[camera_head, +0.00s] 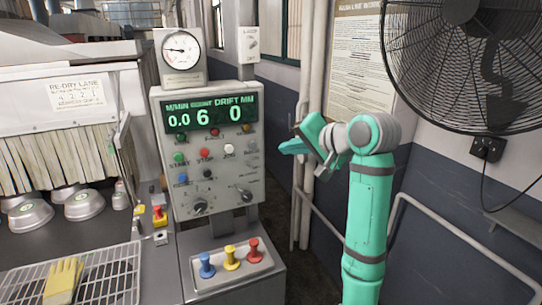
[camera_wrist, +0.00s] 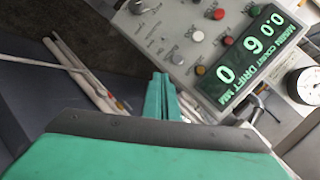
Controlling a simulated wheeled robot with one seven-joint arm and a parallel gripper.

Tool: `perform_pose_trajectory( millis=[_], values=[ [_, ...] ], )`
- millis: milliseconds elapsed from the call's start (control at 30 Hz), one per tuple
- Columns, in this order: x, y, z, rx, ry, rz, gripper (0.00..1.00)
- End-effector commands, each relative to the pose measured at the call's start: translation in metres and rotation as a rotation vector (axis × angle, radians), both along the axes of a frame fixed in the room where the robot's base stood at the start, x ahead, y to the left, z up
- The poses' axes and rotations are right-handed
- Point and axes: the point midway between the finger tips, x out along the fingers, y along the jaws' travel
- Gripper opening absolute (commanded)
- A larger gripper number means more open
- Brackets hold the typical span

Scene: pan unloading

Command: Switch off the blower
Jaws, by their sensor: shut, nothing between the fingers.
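A large black caged fan (camera_head: 462,55) is on the right wall, with a small dark switch box (camera_head: 488,149) and a cord below it. I cannot tell for certain which control is the blower's. A grey control panel (camera_head: 216,190) has a green display, several coloured buttons and two dark knobs; the panel also shows tilted in the wrist view (camera_wrist: 170,42). A small pale box with a lever (camera_head: 249,46) and a blurred label stands above it. My green gripper (camera_head: 288,147) is shut and empty, in the air right of the panel. Its fingertips show together in the wrist view (camera_wrist: 160,82).
A round gauge (camera_head: 181,52) stands on the panel's top left. Blue, yellow and red levers (camera_head: 231,258) sit below the panel. Pale vertical pipes (camera_head: 310,90) and a handrail (camera_head: 460,235) run along the right wall. A wire rack (camera_head: 110,280) with a yellow glove is lower left.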

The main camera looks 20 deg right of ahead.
Motion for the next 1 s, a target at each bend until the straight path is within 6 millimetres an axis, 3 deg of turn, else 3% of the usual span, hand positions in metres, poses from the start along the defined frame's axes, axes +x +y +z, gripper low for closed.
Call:
perform_pose_trajectory(
  millis=[600,1000],
  values=[
    [0.084,0.023,-0.044,0.001,0.004,0.001,0.00],
    [0.074,0.053,-0.063,0.000,0.000,0.000,0.00]
  ],
)
